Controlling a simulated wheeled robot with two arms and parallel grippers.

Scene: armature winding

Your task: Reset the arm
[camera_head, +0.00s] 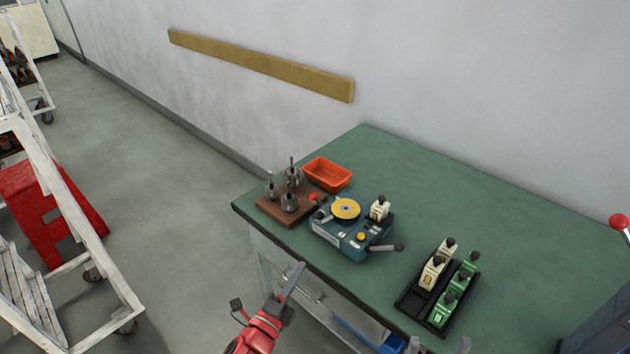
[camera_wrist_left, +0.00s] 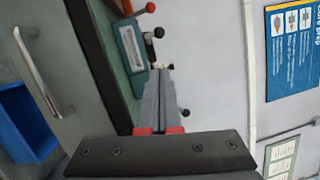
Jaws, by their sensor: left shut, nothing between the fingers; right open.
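A teal winding machine (camera_head: 340,240) with a yellow disc on top sits near the front edge of the green table (camera_head: 480,205). A lever with a red knob is on its left, and a lever with a dark knob (camera_head: 398,247) is on its right. The machine also shows, turned sideways, in the left wrist view (camera_wrist_left: 127,45). My left gripper (camera_head: 297,245) is shut and empty, in front of the table's edge and apart from the machine. It shows shut in the left wrist view too (camera_wrist_left: 160,72). My right gripper (camera_head: 438,347) is open, only its tips showing at the bottom edge.
A wooden block (camera_head: 268,210) with several metal parts and an orange bin (camera_head: 328,174) stand left of and behind the machine. A black tray (camera_head: 408,297) with white and green pieces lies to the right. A white cart (camera_head: 75,210) stands far left. The table's back right is mostly clear.

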